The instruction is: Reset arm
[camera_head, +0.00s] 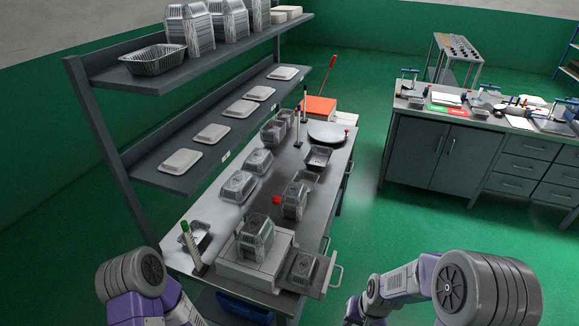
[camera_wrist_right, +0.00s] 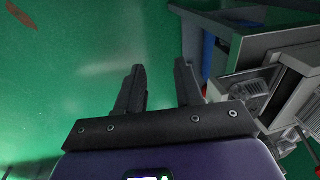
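My right gripper (camera_wrist_right: 159,68) is open and empty in the right wrist view, with green floor between its two dark fingers. In the head view my arms come in at the bottom left and bottom right; my left gripper is out of view. A stack of foil trays (camera_head: 256,232) stands on a light box-like unit (camera_head: 228,262) at the near end of the grey workbench (camera_head: 215,217). A single foil tray (camera_head: 302,267) sits at the unit's right. In the right wrist view a foil tray (camera_wrist_right: 250,88) shows at the right, apart from the fingers.
A shelf rack (camera_head: 200,75) with stacked foil containers and several white lids rises behind the bench at left. More foil trays (camera_head: 239,185) lie along the bench. Another grey cabinet bench (camera_head: 425,145) stands at right. Green floor (camera_head: 400,222) between them is clear.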

